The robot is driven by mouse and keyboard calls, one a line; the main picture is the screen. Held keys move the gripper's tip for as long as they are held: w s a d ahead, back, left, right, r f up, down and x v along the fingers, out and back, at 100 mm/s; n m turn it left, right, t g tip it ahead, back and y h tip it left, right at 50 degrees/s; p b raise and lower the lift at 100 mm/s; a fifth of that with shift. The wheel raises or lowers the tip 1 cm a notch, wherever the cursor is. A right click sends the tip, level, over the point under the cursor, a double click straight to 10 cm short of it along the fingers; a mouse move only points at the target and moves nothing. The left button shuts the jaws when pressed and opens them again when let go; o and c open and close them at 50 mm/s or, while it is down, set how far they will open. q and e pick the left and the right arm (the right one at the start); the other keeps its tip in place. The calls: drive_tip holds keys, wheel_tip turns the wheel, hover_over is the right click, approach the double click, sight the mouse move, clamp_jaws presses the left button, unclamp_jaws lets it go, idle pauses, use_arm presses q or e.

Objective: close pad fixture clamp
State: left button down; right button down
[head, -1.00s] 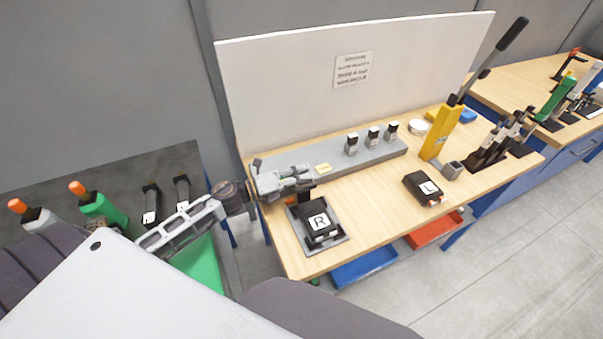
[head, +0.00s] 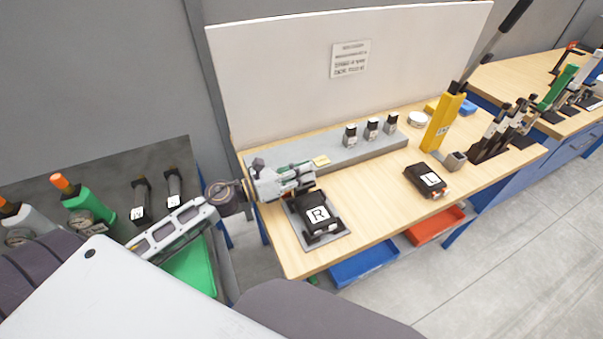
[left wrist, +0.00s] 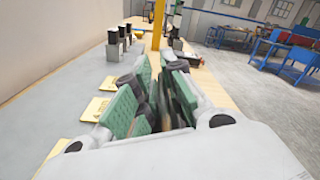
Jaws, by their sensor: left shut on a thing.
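The pad fixture (head: 340,235) is a dark grey plate near the left front of the wooden table. A black block marked R (head: 316,214) sits on it. My left gripper (head: 303,182) is just behind and above this block. Its green-padded fingers, also in the left wrist view (left wrist: 157,100), are shut on a dark, narrow, blurred part (left wrist: 166,112), which appears to be the fixture's clamp handle. The fingers hide most of the handle and the back of the fixture. My right gripper is not in view.
A long grey rail (head: 345,153) with several small black-topped blocks runs behind the gripper. A black block marked L (head: 427,181) lies to the right, near a yellow lever press (head: 440,128). Bare tabletop lies between the two marked blocks.

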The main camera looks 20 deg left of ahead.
use_arm(q)
drive_tip(key=shift+s+d+f+m+b, duration=0.2)
drive_tip(key=shift+s+d+m+b, duration=0.1)
drive_tip(key=shift+s+d+m, duration=0.15)
drive_tip(key=shift+w, duration=0.1)
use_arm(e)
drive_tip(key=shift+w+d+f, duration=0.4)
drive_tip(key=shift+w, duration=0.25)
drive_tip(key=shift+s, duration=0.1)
use_arm(q)
drive_tip(key=c, duration=1.6)
unclamp_jaws()
drive_tip(key=shift+r, duration=0.1)
drive_tip(key=shift+o, duration=0.2)
drive_tip(key=shift+a, duration=0.2)
drive_tip(key=v, duration=1.2)
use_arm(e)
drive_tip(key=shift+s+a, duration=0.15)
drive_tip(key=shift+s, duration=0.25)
use_arm(q)
drive_tip(key=shift+d, duration=0.1)
